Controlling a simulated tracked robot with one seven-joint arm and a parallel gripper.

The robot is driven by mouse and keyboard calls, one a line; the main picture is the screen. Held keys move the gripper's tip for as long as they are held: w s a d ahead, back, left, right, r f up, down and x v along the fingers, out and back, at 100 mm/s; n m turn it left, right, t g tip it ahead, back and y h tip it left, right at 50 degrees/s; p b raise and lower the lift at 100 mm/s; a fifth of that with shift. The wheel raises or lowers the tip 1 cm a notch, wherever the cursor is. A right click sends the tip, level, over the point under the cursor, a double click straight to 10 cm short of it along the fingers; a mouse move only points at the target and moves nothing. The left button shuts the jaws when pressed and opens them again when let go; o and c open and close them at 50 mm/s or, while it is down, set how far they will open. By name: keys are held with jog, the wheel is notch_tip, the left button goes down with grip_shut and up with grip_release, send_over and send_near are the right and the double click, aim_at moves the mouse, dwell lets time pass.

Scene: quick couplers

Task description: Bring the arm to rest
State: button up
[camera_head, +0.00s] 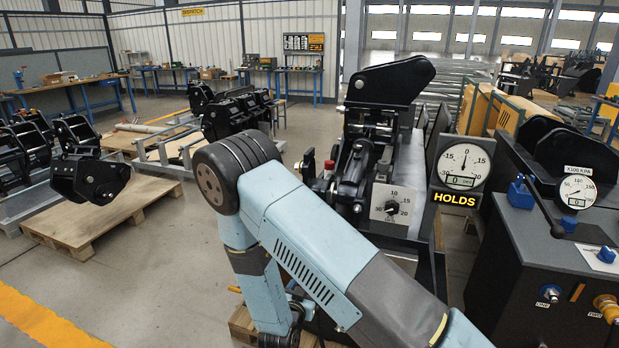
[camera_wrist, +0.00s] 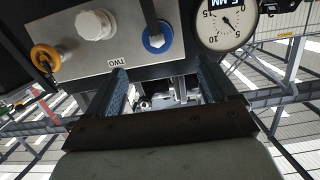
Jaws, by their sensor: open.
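My light-blue arm (camera_head: 300,250) is bent in front of the quick coupler stand in the head view. Its elbow is high at the centre-left and one link runs down. The gripper end is low in that view and mostly out of sight. In the wrist view my gripper (camera_wrist: 160,82) is open, with a finger on each side and no object held between them. A grey panel (camera_wrist: 75,72) marked TWO lies just beyond the fingers.
The black coupler (camera_head: 392,80) stands behind my arm, with a round gauge (camera_head: 462,164) near zero and a lit HOLDS sign (camera_head: 455,199). A dark console (camera_head: 560,255) is at right. A pallet (camera_head: 100,220) with black attachments is at left. Open floor lies front left.

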jog(key=w+d+r+g+y, duration=0.1)
jog(key=w+r+g+y, duration=0.2)
jog(key=r, duration=0.9)
jog(key=w+d+r+g+y, duration=0.2)
jog(key=w+r+y, duration=0.1)
jog(key=r, duration=0.9)
jog(key=s+d+r+n+g+y, duration=0.1)
jog(key=s+d+r, duration=0.3)
jog(key=r, duration=0.2)
jog(key=s+d+r+n+g+y, duration=0.1)
jog(key=s+d+r, duration=0.25)
jog(key=r, duration=0.25)
jog(key=s+d+r+h, duration=0.1)
jog(key=s+d+r, duration=0.2)
jog(key=s, duration=0.5)
jog(key=s+d+r+n+g+h, duration=0.1)
jog(key=s+d+r, duration=0.1)
jog(key=s+d, duration=0.4)
jog(key=s+d+r+n+g, duration=0.1)
jog(key=s+d+r, duration=0.2)
jog(key=s, duration=0.6)
jog(key=shift+s+d+r+h, duration=0.3)
jog(key=shift+s+d+h, duration=0.1)
jog(key=shift+d, duration=0.4)
